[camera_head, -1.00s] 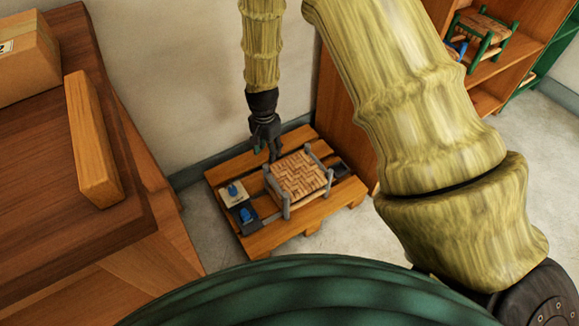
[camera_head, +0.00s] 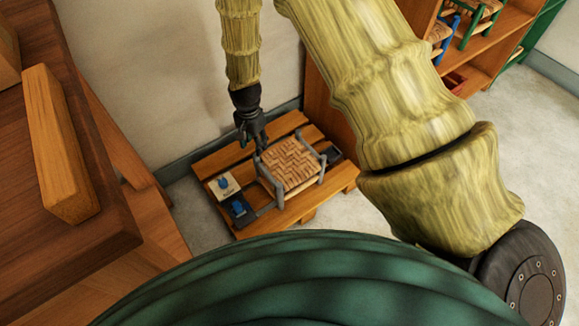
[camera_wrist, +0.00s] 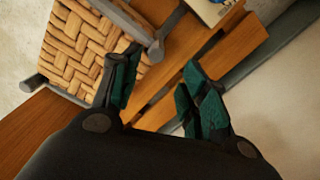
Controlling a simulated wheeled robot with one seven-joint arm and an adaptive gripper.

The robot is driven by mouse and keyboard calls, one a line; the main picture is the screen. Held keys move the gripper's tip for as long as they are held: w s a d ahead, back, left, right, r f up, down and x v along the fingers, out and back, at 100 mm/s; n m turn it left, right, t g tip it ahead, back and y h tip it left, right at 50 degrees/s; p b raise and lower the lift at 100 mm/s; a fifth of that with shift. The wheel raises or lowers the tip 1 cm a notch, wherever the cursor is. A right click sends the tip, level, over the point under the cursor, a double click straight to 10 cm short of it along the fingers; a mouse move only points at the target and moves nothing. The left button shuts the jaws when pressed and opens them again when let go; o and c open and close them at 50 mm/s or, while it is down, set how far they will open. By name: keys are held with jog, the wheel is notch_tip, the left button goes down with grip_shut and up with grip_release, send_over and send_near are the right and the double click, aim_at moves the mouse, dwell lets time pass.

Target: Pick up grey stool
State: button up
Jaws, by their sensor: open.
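The grey stool (camera_head: 291,165) has a woven tan seat and grey legs and stands on a low wooden pallet (camera_head: 268,221). In the wrist view the stool's woven seat (camera_wrist: 88,42) fills the upper left, with a grey post at its corner. My gripper (camera_head: 258,148) hangs at the stool's far left corner in the head view. In the wrist view my gripper (camera_wrist: 155,88) has its two green-padded fingers apart, the left one close beside the seat and post. I cannot tell whether it touches. Nothing is held.
A pale block with a blue knob (camera_head: 223,186) and a dark one (camera_head: 240,209) lie left of the stool on the pallet. A wooden table (camera_head: 25,225) with a wooden block (camera_head: 62,150) stands at left. A shelf (camera_head: 478,75) with small stools is upper right.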

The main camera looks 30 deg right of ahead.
jog(key=f+b, duration=0.1)
jog(key=f, duration=0.1)
jog(key=s+f+b, duration=0.1)
jog(key=f, duration=0.1)
jog(key=shift+f, duration=0.4)
jog(key=shift+c, duration=0.4)
grip_shut()
